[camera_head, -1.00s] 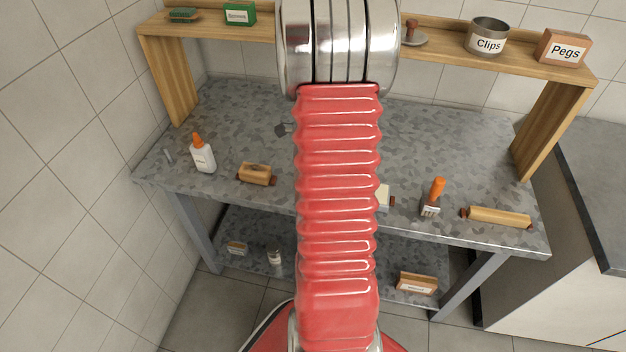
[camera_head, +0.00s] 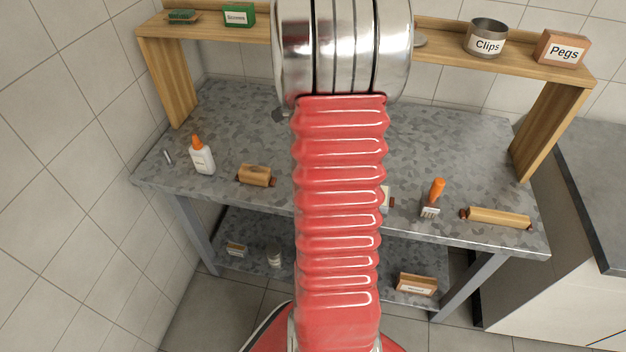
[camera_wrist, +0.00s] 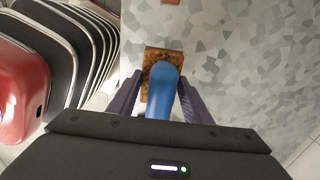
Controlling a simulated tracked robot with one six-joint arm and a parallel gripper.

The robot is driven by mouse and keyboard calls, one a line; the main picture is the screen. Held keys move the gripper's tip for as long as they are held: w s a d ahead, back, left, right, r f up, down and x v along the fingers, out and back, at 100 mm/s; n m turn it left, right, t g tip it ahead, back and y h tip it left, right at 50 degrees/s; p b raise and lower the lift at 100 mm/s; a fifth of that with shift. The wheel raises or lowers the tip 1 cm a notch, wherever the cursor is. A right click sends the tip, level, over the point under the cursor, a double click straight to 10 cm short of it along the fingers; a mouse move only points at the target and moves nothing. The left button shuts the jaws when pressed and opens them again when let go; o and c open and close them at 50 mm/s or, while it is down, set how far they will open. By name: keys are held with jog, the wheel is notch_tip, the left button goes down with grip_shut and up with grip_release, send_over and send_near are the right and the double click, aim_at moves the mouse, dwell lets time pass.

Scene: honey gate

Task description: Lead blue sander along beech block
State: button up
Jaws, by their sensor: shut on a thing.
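In the wrist view, my gripper (camera_wrist: 158,88) is shut on the blue sander (camera_wrist: 163,90), with one dark finger on each side of its rounded blue body. A brown, mottled rectangular piece (camera_wrist: 152,56) shows under and beyond the blue part, over the grey speckled top; I cannot tell whether it is the sander's base or a separate block. In the head view my arm hides the gripper and sander. Two light wooden blocks with dark red ends lie near the bench front, a short one (camera_head: 256,175) on the left and a long one (camera_head: 497,216) on the right. Which is beech is unclear.
The bench (camera_head: 235,120) holds a glue bottle (camera_head: 202,157), an orange-handled brush (camera_head: 433,200) and a pale piece (camera_head: 387,199) partly behind my arm. A raised wooden shelf (camera_head: 440,58) carries a Clips tin (camera_head: 486,40) and a Pegs box (camera_head: 562,49). Bench space between is clear.

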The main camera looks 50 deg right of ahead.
jog(key=shift+r, duration=1.05)
jog(key=shift+r, duration=0.1)
jog(key=shift+r, duration=2.45)
jog(key=shift+w, duration=0.1)
